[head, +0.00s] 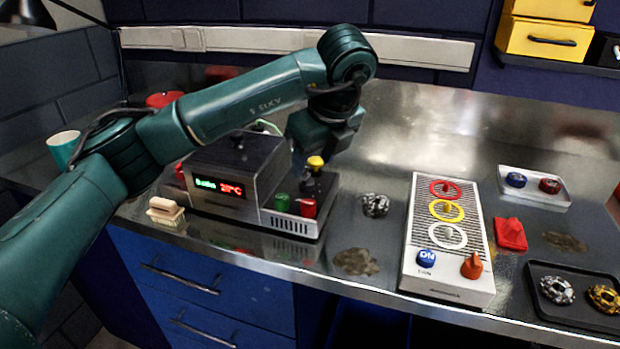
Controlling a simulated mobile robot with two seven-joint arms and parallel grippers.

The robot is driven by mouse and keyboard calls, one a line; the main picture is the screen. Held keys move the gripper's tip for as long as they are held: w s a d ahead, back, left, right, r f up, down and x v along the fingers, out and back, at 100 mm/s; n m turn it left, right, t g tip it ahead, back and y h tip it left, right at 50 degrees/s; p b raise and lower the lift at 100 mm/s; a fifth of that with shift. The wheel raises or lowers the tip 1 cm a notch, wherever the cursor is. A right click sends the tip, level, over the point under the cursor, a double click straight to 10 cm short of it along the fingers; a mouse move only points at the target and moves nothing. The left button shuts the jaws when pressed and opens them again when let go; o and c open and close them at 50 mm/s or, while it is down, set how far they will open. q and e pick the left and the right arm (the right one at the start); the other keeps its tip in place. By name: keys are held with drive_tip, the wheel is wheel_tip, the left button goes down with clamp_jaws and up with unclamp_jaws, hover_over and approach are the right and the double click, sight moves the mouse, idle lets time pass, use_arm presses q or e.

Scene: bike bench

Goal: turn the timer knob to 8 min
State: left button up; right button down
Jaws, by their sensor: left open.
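A grey box-shaped unit (237,165) with a lit display (218,187) stands at the left of the bench; I cannot read its green and red characters surely. A green button (282,202) and a red button (308,208) are on its front ledge. A yellow-topped part (315,162) rises at its right end. My left gripper (308,158) is open, pointing down close to that part; contact cannot be told. An orange-red pointed knob (471,266) sits on the white panel unit (450,284) at right. No timer label is legible on either knob-like part. My right gripper is out of view.
The panel unit has red, yellow and white rings and a blue button (427,258). A pale brush-like object (165,212) lies left. The bench's back right is clear.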

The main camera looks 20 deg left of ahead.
sight(308, 179)
use_arm(q)
drive_tip(key=x, duration=0.5)
drive_tip(key=shift+w+a+f, duration=0.1)
drive_tip(key=shift+f, duration=0.25)
drive_tip(key=shift+c, duration=0.3)
